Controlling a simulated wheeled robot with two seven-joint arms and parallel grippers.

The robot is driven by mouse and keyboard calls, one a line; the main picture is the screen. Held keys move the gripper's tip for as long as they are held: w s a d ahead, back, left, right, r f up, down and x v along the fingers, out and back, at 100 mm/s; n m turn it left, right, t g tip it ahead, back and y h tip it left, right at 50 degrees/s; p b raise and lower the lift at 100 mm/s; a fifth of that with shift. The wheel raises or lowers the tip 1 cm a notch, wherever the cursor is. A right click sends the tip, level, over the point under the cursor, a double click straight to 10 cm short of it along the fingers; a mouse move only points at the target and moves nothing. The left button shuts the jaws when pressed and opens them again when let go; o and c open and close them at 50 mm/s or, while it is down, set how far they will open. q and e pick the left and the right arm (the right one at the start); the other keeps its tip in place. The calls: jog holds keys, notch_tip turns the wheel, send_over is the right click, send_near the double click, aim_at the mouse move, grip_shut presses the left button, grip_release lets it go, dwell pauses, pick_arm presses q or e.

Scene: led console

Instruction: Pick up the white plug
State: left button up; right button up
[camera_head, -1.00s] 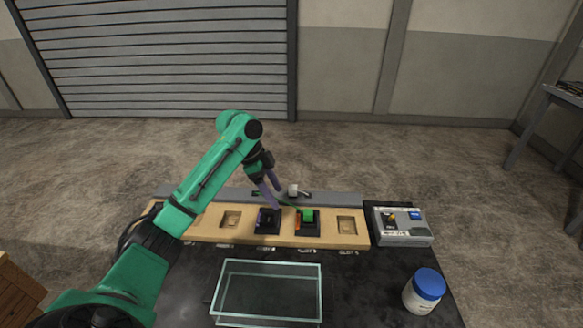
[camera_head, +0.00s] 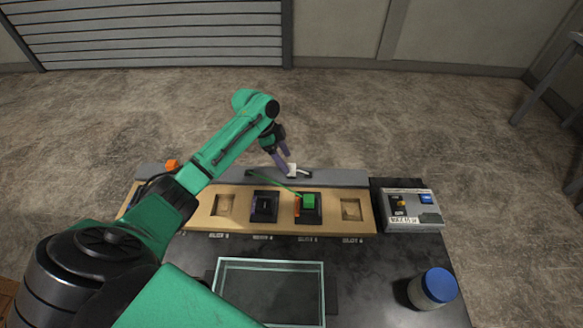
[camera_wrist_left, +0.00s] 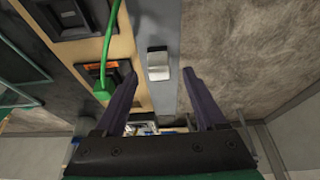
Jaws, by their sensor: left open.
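The white plug (camera_head: 292,169) sits on the grey strip behind the wooden board. In the left wrist view the white plug (camera_wrist_left: 157,62) shows as a pale block with a shiny end, between and just beyond my fingertips. My left gripper (camera_head: 284,163) is open and reaches down from behind the strip, right at the plug in the head view. In the left wrist view the left gripper (camera_wrist_left: 159,75) has its two dark fingers spread, one to each side of the plug, with nothing clasped. My right gripper is not in view.
The wooden board (camera_head: 236,226) holds a black module (camera_head: 264,206) and a module with a green plug (camera_head: 309,202), whose green cable passes near the white plug. A glass tray (camera_head: 270,262), a blue-lidded jar (camera_head: 433,289) and a grey control box (camera_head: 411,209) stand nearby.

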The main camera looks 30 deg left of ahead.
aim_at(289, 166)
pick_arm(q)
jog(key=p+x, duration=0.1)
jog(key=x, duration=0.3)
jog(key=shift+s+f, duration=0.1)
jog(key=shift+f, duration=0.05)
jog(key=shift+d+f, duration=0.1)
jog(key=shift+c, duration=1.2)
grip_shut()
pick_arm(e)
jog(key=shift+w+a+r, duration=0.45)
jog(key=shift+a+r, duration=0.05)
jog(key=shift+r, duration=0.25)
